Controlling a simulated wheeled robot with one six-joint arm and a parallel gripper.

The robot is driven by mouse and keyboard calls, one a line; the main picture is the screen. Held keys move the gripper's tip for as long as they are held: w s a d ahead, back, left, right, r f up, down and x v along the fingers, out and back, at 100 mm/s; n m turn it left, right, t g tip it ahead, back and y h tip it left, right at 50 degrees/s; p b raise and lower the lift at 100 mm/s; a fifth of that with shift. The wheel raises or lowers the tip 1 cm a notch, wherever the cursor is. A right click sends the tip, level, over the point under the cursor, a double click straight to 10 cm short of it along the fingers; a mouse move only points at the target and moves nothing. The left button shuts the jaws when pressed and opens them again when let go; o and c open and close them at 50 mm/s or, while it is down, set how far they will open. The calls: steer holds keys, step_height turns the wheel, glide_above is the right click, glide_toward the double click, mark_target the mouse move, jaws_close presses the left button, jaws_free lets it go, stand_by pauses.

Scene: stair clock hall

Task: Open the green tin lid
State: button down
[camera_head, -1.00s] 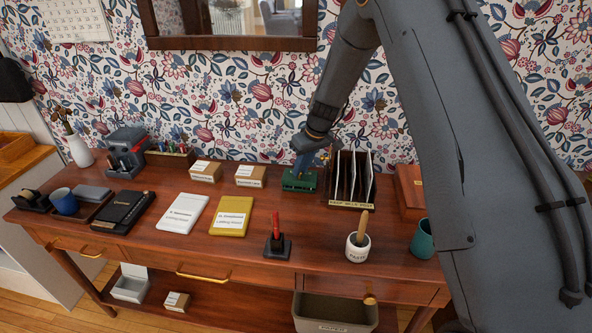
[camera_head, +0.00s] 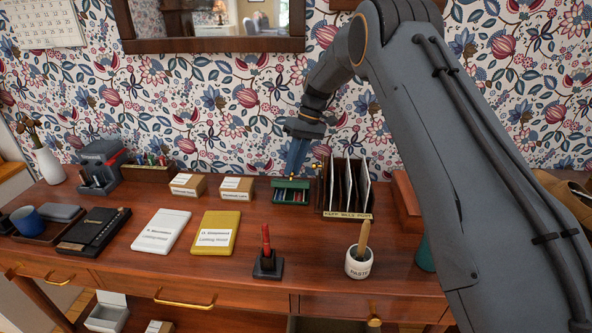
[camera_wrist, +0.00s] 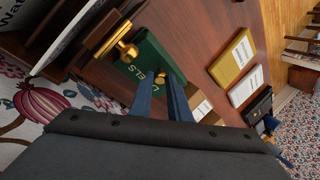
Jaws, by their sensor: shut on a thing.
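The green tin (camera_head: 291,198) stands at the back of the desk, just left of the letter rack. Its lid (camera_head: 290,184) looks tilted up at the back, with a dark inside and reddish bits showing in front of it; these are small in the head view. In the wrist view the green lid (camera_wrist: 140,52) shows pale lettering, partly hidden, and a small brass knob (camera_wrist: 161,75). My gripper (camera_head: 295,172) reaches down to the lid from above. Its blue fingers (camera_wrist: 160,84) are shut on the knob.
The wooden letter rack (camera_head: 347,200) with upright papers stands close right of the tin. A brass object (camera_wrist: 119,38) is near the lid. Cardboard boxes (camera_head: 236,188) stand to the left. The paste pot (camera_head: 358,264) and red pen stand (camera_head: 267,264) are in front.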

steer(key=shift+w, duration=0.1)
steer(key=c, duration=1.7)
jaws_free()
steer(key=shift+o, duration=0.2)
step_height(320, 180, up, 10)
steer(key=b, duration=0.2)
steer(key=shift+b, duration=0.35)
steer(key=shift+c, duration=0.5)
